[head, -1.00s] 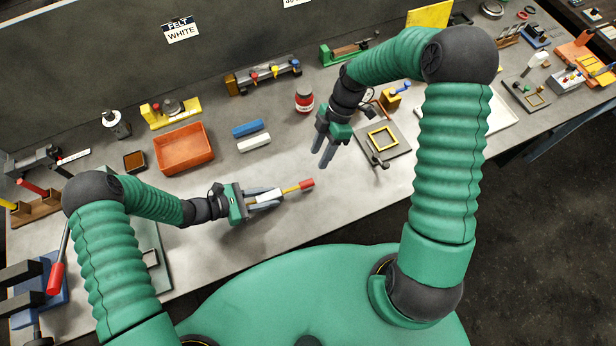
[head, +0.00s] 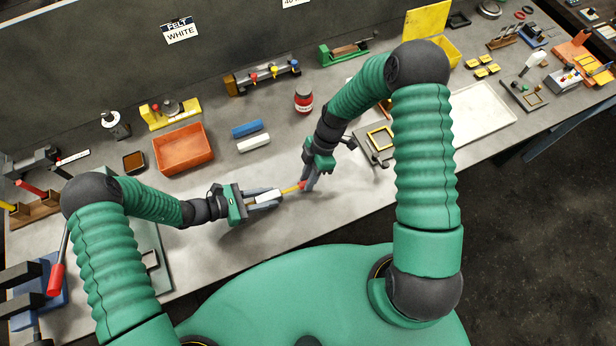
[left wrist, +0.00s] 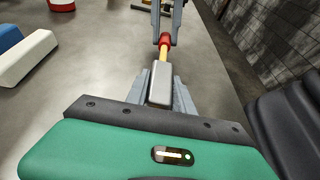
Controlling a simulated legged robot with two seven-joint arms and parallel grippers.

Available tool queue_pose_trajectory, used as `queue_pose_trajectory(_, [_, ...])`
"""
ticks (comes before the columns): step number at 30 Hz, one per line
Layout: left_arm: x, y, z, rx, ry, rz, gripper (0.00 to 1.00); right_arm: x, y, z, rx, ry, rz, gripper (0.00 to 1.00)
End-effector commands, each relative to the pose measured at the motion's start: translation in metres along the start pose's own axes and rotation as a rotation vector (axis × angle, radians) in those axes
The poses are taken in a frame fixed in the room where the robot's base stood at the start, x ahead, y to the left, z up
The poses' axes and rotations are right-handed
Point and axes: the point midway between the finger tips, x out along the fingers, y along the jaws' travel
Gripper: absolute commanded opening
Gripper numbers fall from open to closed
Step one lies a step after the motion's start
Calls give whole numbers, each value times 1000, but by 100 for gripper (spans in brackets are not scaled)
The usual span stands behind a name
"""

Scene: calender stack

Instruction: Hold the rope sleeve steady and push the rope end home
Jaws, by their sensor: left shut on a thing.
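My left gripper (head: 274,197) is shut on a pale block-shaped sleeve (head: 264,196), held low over the bench. In the left wrist view the sleeve (left wrist: 160,86) sits between the two grey fingers. A yellow rope (head: 291,189) comes out of the sleeve's far end and carries a red end (head: 302,185). The left wrist view shows the yellow rope (left wrist: 163,54) in line with the sleeve and the red end (left wrist: 165,39) beyond it. My right gripper (head: 307,187) reaches down with a finger on each side of the red end. I cannot tell whether its fingers touch it.
An orange bin (head: 184,149), a blue block (head: 247,128), a white block (head: 254,143) and a red jar (head: 304,100) stand behind the grippers. A dark fixture with a yellow frame (head: 381,137) is to the right. The bench front edge is close.

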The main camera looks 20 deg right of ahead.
Motion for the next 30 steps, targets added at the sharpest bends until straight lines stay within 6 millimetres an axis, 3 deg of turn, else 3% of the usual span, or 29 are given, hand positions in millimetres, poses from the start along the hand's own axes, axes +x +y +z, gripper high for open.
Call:
queue_pose_trajectory(1, [0, 0, 0, 0, -1, -1, 0, 0, 0, 0, 0, 0, 2, 13])
queue_pose_trajectory(4, [0, 0, 0, 1, -1, -1, 0, 0, 1, 0, 0, 0, 2, 0])
queue_pose_trajectory(30, [0, -2, 0, 1, -1, -4, 0, -1, 2, 0, 0, -1, 5, 0])
